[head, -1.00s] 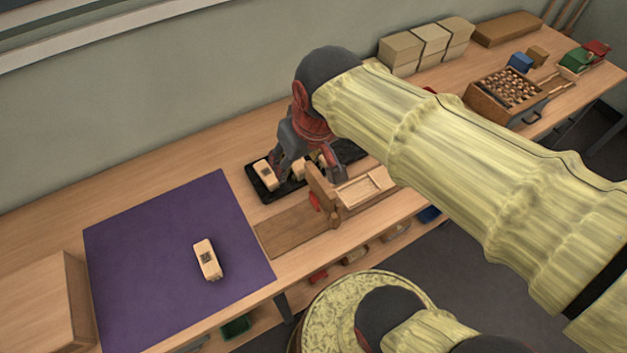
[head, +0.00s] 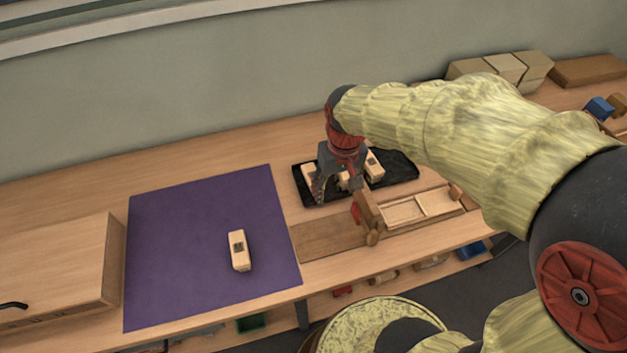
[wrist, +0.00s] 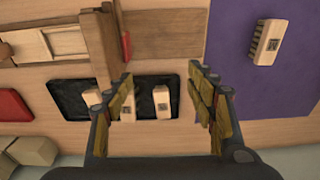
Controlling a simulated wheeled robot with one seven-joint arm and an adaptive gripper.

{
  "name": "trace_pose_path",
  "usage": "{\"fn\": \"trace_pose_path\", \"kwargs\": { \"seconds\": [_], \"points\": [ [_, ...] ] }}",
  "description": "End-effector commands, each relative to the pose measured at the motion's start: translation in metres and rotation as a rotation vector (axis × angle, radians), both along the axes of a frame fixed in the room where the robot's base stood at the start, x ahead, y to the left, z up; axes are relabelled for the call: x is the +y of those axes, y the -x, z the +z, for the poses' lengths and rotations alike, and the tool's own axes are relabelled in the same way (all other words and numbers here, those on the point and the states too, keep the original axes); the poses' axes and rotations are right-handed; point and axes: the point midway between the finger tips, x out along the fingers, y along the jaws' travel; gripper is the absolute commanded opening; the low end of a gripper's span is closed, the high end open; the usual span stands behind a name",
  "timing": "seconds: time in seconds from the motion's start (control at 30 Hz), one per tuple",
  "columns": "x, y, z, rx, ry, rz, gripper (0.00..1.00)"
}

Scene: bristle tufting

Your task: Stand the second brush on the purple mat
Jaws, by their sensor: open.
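One brush, a pale wooden block with a dark square mark (head: 239,250), rests on the purple mat (head: 180,225); in the wrist view it also shows (wrist: 266,42), with dark tufts along one side. My gripper is open over the tray. In the wrist view a block (wrist: 162,101) lies between the fingers, and another (wrist: 127,106) is by the left finger. Nothing is held.
A wooden fixture with an upright brown post (head: 368,212) and a light slotted tray (head: 420,205) stands just in front of the black tray. A wooden box (head: 60,265) is left of the mat. The mat is bare around its one brush.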

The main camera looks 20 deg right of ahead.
Motion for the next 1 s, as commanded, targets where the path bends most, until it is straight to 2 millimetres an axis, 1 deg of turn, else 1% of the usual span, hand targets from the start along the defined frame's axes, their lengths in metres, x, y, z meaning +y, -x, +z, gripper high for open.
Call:
{"fn": "trace_pose_path", "kwargs": {
  "seconds": [0.03, 0.17, 0.2, 0.27, 0.3, 0.33, 0.4, 0.43, 0.5, 0.6, 0.8, 1.0],
  "points": [
    [0.0, -0.016, -0.021, 0.028, -0.001, 0.002, 0.56],
    [-0.001, -0.059, -0.069, 0.066, -0.003, 0.015, 0.56],
    [-0.001, -0.073, -0.084, 0.071, -0.004, 0.02, 0.56],
    [-0.001, -0.093, -0.104, 0.073, -0.004, 0.027, 0.56],
    [-0.001, -0.106, -0.113, 0.065, -0.005, 0.032, 0.56],
    [-0.001, -0.115, -0.118, 0.059, -0.005, 0.036, 0.56],
    [-0.001, -0.135, -0.123, 0.033, -0.004, 0.046, 0.56],
    [-0.001, -0.143, -0.123, 0.019, -0.004, 0.049, 0.56],
    [-0.001, -0.16, -0.115, -0.019, -0.002, 0.055, 0.56],
    [-0.001, -0.176, -0.107, -0.058, 0.0, 0.066, 0.56],
    [-0.001, -0.179, -0.126, -0.064, 0.001, 0.078, 0.56],
    [0.0, -0.18, -0.141, -0.064, 0.001, 0.078, 0.56]
  ]
}}
